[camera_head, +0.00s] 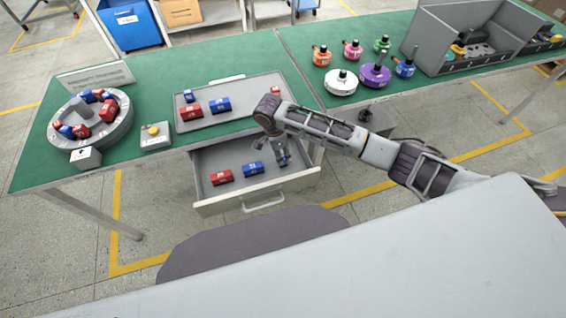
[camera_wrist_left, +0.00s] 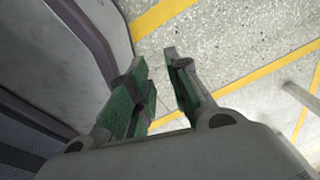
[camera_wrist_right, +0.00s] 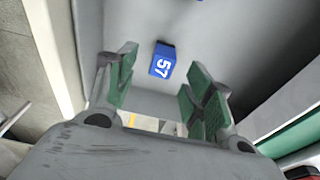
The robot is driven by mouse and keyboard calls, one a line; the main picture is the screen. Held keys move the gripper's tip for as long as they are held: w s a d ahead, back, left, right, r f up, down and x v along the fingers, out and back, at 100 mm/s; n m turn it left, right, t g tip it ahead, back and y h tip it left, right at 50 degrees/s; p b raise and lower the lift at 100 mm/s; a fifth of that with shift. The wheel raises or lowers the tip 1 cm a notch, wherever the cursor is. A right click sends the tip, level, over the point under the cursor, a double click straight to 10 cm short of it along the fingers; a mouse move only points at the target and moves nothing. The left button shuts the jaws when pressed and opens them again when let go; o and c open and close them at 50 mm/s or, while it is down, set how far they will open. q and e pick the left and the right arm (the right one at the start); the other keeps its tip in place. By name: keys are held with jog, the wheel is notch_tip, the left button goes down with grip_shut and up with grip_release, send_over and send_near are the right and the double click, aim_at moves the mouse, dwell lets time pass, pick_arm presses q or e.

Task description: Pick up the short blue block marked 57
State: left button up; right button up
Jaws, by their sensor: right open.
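The short blue block marked 57 (camera_wrist_right: 162,60) lies on the grey drawer floor in the right wrist view, its white number showing. It lies ahead of my right gripper (camera_wrist_right: 158,80), in line with the gap between the open, empty fingers. In the head view my right gripper (camera_head: 270,150) hangs over the right part of the open drawer (camera_head: 262,200); I cannot make out block 57 there, and the gripper seems to hide it. My left gripper (camera_wrist_left: 160,68) shows only in its wrist view, open and empty over the floor.
A red block (camera_head: 221,177) and another blue block (camera_head: 252,169) lie further left in the drawer. Above, the green table holds a grey tray (camera_head: 235,118) with several blocks, a round grey holder (camera_head: 118,131) and several coloured motor parts. The drawer walls surround the right gripper's area.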

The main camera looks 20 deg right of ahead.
aim_at(283, 157)
jog(key=shift+d+f, duration=0.15)
jog(key=shift+f, duration=0.3)
jog(key=f, duration=0.2)
jog(key=shift+w+d+f, duration=0.2)
jog(key=shift+d+f, duration=0.05)
jog(key=shift+f, duration=0.15)
jog(key=shift+d+f, duration=0.1)
jog(key=shift+f, duration=0.5)
pick_arm(q)
jog(key=shift+w+a+f, duration=0.1)
jog(key=shift+a+f, duration=0.15)
jog(key=shift+a, duration=0.1)
pick_arm(e)
jog(key=c, duration=0.4)
pick_arm(q)
jog(key=shift+s, duration=0.5)
pick_arm(e)
grip_shut()
